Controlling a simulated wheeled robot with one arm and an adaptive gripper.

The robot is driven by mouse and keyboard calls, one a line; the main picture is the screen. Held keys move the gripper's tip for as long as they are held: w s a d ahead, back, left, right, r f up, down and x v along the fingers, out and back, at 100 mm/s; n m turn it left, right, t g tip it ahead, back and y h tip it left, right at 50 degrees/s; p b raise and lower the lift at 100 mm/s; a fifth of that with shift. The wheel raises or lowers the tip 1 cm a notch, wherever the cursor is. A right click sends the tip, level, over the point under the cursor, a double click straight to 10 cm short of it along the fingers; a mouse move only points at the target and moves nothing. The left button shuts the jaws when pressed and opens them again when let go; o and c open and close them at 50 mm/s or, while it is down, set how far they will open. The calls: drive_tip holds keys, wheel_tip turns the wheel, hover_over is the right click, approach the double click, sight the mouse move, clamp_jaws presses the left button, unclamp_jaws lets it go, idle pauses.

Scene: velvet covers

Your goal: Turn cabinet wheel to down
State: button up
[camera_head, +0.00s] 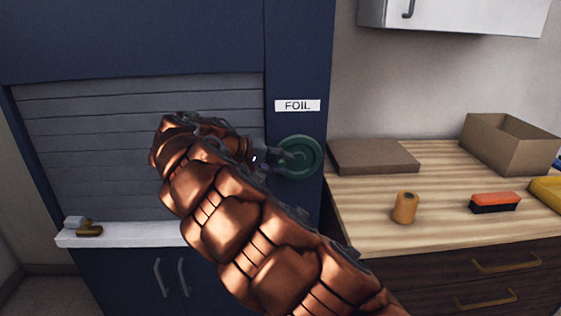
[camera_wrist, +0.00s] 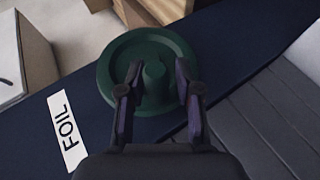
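The cabinet wheel (camera_head: 311,156) is a round green disc on the dark blue cabinet post, below a white label (camera_head: 298,105) reading FOIL. It also shows in the wrist view (camera_wrist: 116,66), with a raised knob (camera_wrist: 157,82) on its face. My gripper (camera_head: 284,157) reaches the wheel from the left in the head view. In the wrist view my gripper (camera_wrist: 158,82) is open, with one finger on each side of the knob and gaps visible. I cannot tell whether the fingertips touch the wheel face.
A grey roller shutter (camera_head: 90,150) fills the cabinet front, above a white ledge (camera_head: 130,235). Right of the post, a wooden counter (camera_head: 440,215) holds a brown flat box (camera_head: 372,157), an open carton (camera_head: 500,145), an orange roll (camera_head: 405,207) and a brush (camera_head: 494,203).

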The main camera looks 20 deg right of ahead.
drive_tip(key=shift+o, duration=0.8)
drive_tip(key=shift+r, duration=0.1)
drive_tip(key=shift+a+r, duration=0.1)
drive_tip(key=shift+a, duration=0.05)
drive_tip(key=shift+a+r, duration=0.15)
drive_tip(key=shift+a, duration=0.1)
drive_tip(key=v, duration=1.1)
drive_tip(key=shift+s+r, duration=0.1)
drive_tip(key=shift+s, duration=0.05)
